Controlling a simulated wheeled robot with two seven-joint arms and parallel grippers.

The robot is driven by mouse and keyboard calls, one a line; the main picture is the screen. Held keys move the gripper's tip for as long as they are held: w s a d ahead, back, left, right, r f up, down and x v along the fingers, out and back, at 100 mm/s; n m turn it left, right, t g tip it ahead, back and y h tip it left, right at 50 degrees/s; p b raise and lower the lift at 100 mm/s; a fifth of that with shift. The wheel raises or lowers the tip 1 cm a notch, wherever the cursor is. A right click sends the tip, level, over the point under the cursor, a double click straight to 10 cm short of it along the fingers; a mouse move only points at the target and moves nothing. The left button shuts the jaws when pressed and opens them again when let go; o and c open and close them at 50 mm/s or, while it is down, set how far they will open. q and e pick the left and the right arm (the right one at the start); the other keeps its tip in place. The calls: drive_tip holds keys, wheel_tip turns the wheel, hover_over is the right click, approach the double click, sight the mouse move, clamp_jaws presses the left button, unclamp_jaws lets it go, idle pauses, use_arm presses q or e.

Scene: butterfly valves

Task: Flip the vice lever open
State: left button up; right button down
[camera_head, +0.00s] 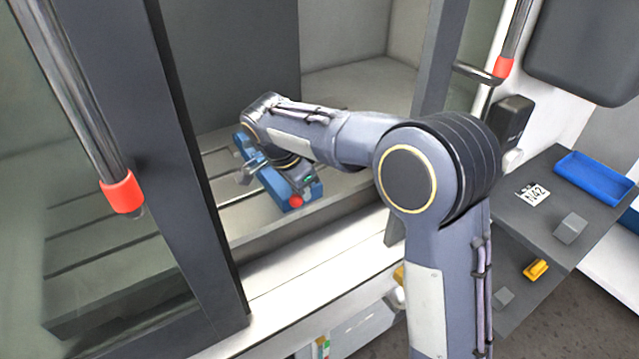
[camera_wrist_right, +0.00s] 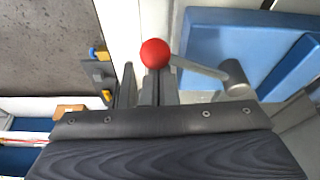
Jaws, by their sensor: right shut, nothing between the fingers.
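The blue vice (camera_head: 247,146) sits on the slotted bed inside the machine, partly hidden by my right arm. Its lever ends in a red ball (camera_head: 296,201) at the vice's near end. In the right wrist view the red ball (camera_wrist_right: 155,53) is at the fingertips, and the lever rod (camera_wrist_right: 200,67) runs right to a grey pivot (camera_wrist_right: 236,76) beside the blue vice body (camera_wrist_right: 235,40). My right gripper (camera_wrist_right: 157,85) is shut and empty, close behind the ball; I cannot tell whether they touch. My left gripper is out of view.
A dark door frame (camera_head: 190,170) and a handle with a red end (camera_head: 121,191) stand at the left. Another handle (camera_head: 503,68) is at the upper right. A grey side table (camera_head: 530,235) holds a blue tray (camera_head: 594,178), grey blocks and a yellow piece (camera_head: 536,270).

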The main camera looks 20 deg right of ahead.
drive_tip(key=a+m+p, duration=0.1)
drive_tip(key=a+m, duration=0.1)
drive_tip(key=shift+a+m+g, duration=0.1)
drive_tip(key=shift+m+g, duration=0.2)
drive_tip(key=shift+w+a, duration=0.15)
drive_tip(key=shift+a, duration=0.25)
drive_tip(key=shift+a, duration=0.1)
wheel_tip(320, 180, up, 9)
hover_over(294, 194)
drive_tip(key=shift+a+f, duration=0.1)
idle(0.6)
drive_tip(key=shift+s, duration=0.2)
